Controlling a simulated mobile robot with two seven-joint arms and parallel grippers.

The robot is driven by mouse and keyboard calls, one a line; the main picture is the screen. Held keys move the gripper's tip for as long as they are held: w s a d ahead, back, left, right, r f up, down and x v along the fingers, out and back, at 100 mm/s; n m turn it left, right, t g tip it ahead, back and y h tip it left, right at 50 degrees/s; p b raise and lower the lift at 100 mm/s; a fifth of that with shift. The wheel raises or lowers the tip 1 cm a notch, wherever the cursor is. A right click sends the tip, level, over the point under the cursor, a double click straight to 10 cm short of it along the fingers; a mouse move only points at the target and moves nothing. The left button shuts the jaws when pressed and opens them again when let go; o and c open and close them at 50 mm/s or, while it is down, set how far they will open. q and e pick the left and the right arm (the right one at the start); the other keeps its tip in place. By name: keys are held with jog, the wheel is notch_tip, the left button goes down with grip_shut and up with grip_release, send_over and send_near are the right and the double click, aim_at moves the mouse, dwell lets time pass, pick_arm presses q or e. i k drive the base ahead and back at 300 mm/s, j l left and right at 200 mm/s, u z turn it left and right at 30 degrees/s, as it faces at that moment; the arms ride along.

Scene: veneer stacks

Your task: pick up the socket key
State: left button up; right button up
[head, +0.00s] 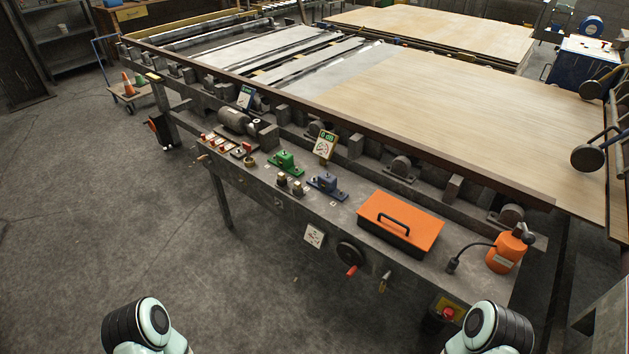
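I cannot make out the socket key with certainty. A small tool with a pale yellowish grip (384,281) hangs at the front edge of the grey workbench (335,215), right of a black handwheel (350,253); it is too small to tell what it is. Several small fittings lie on the bench top, among them a green clamp block (286,162) and a blue one (326,185). Neither of my grippers is in view.
An orange-lidded toolbox (402,217) and an orange canister (507,250) with a black hose stand on the bench's right part. A red button box (447,312) sits below. Wood sheets (450,120) lie behind.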

aim_at(246, 147)
jog(key=u, duration=0.55)
jog(key=i+u, duration=0.3)
jog(key=i+l+u, duration=0.2)
jog(key=i+u, duration=0.15)
jog(key=i+l+u, duration=0.3)
jog(key=i+j, duration=0.05)
jog(key=i, duration=0.05)
